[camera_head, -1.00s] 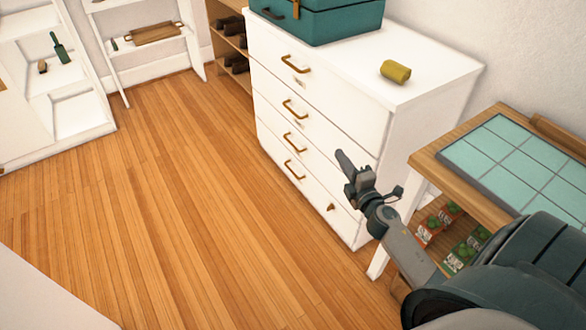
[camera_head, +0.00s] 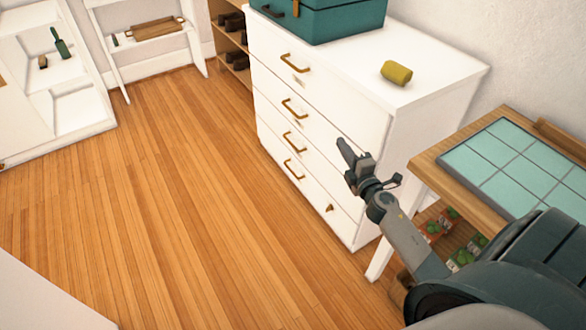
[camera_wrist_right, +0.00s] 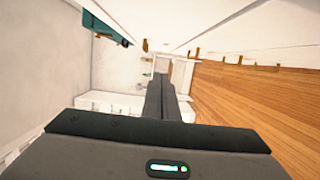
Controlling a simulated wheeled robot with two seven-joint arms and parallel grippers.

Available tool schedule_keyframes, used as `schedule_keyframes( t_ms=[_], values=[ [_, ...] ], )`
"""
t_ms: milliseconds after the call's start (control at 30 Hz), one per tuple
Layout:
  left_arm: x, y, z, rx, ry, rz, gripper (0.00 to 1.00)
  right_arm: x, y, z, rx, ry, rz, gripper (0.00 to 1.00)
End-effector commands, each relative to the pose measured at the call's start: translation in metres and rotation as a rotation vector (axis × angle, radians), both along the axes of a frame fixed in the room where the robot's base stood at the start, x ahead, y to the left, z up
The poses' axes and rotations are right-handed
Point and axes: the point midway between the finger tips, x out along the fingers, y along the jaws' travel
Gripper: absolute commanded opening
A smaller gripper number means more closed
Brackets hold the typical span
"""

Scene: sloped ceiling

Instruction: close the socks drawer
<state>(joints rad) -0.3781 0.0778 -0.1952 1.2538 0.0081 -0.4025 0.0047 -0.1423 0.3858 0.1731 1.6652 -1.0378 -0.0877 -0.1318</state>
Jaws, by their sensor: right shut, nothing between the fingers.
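A white dresser (camera_head: 375,145) stands right of centre in the head view, with several drawers stacked in its front. Brass pulls show on the drawers, including the top pull (camera_head: 296,65) and a small knob (camera_head: 329,208) low on the front. The drawer fronts look flush; the small labels are unreadable, so I cannot tell which is the socks drawer. My right gripper (camera_head: 345,147) is shut and empty, overlapping the dresser's front right part in the picture; contact cannot be told. Its closed fingers also show in the right wrist view (camera_wrist_right: 160,90). My left gripper is not in view.
A teal case (camera_head: 325,20) and a yellow-green roll (camera_head: 396,72) are on the dresser top. A wooden table with a tiled top (camera_head: 510,165) stands close on the right. White shelving (camera_head: 85,115) is at the far left. The wooden floor (camera_head: 180,200) left of the dresser is clear.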

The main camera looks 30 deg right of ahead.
Motion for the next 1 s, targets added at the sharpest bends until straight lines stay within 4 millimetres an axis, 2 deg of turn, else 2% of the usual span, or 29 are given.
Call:
schedule_keyframes(
  t_ms=[467,1000],
  values=[
    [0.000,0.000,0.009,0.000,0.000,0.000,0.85,-0.002,0.043,0.001,0.003,-0.001,0.000,0.00],
    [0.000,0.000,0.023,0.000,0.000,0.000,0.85,-0.005,0.131,0.001,0.003,-0.001,0.001,0.00]
  ],
)
